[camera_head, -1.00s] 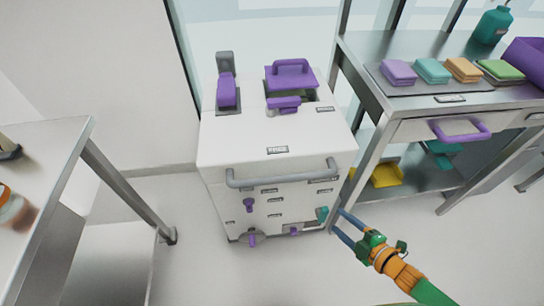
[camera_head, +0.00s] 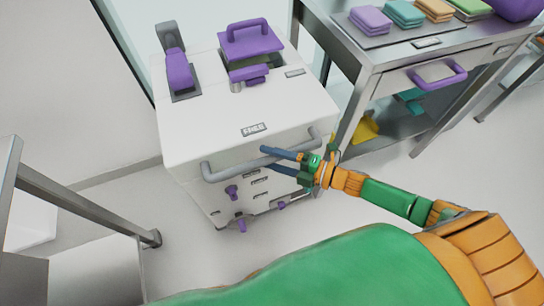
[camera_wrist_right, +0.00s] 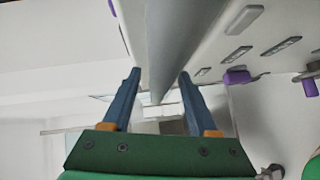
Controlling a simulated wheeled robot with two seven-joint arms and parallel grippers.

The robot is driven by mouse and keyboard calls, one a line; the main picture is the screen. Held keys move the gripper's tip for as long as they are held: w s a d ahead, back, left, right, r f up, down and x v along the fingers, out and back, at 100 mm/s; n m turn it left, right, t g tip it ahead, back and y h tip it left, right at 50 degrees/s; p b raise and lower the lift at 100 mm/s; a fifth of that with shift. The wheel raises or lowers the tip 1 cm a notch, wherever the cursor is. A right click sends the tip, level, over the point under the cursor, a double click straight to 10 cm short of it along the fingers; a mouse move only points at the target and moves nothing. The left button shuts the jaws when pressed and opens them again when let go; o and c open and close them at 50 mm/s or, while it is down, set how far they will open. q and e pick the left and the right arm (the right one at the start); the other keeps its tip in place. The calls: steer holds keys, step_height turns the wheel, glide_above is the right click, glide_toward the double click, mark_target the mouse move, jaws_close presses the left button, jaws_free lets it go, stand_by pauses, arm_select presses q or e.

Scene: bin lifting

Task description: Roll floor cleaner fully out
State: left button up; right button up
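The floor cleaner is a white boxy machine (camera_head: 240,110) with a grey handle bar (camera_head: 225,171) across its upper front. It stands between two metal tables. My right gripper (camera_head: 267,158) is at the right part of the bar, with its two blue fingers apart. In the right wrist view the grey bar (camera_wrist_right: 175,35) runs between the spread fingers of my right gripper (camera_wrist_right: 160,73). I cannot tell whether either finger touches it. My left gripper is not in view.
A metal table (camera_head: 385,51) with folded cloths and a purple-handled drawer stands close on the cleaner's right. Another metal table (camera_head: 75,212) stands at the left. Floor is clear in front of the cleaner. A yellow item (camera_head: 366,129) lies on the right table's lower shelf.

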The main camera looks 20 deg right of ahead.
jaws_close()
stand_by(1.3)
